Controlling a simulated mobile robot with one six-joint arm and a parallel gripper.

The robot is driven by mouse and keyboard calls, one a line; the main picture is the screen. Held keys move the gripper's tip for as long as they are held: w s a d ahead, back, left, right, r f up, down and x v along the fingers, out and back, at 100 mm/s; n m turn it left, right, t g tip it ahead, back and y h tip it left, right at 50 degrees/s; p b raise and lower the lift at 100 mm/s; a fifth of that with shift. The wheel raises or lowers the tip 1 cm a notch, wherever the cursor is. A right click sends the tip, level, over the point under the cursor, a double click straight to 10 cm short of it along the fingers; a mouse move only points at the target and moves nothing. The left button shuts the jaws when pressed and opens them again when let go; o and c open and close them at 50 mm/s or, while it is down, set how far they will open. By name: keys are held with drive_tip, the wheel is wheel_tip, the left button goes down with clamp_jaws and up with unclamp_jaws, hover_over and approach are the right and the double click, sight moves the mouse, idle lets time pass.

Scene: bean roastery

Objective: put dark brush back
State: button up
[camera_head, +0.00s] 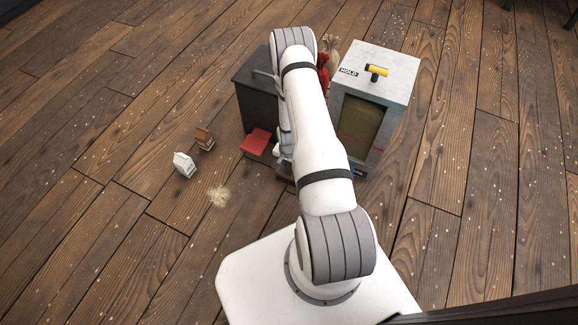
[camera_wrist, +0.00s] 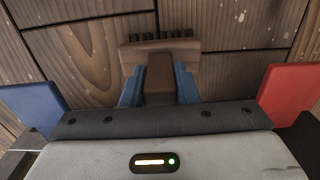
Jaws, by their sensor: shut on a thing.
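The dark brush (camera_wrist: 160,56) is brown with a row of dark bristles along its far edge in the wrist view. My gripper (camera_wrist: 158,86) has its blue fingers shut on the brush's short handle, one on each side. The brush head sticks out ahead of the fingertips over the wood planks. Whether the bristles touch the floor is not clear. In the head view my arm hides most of the gripper and the brush.
A dark cabinet (camera_head: 255,102) and a grey cabinet (camera_head: 398,68) marked HOLD, with a yellow-handled tool (camera_head: 377,71) on top, stand beyond my arm. A red panel (camera_head: 256,141), white bag (camera_head: 184,165), brown bag (camera_head: 204,138) and pale spill (camera_head: 218,196) lie left. Floor farther left is clear.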

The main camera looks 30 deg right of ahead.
drive_tip(key=shift+f, duration=0.25)
drive_tip(key=o, duration=0.9)
drive_tip(key=shift+r, duration=0.15)
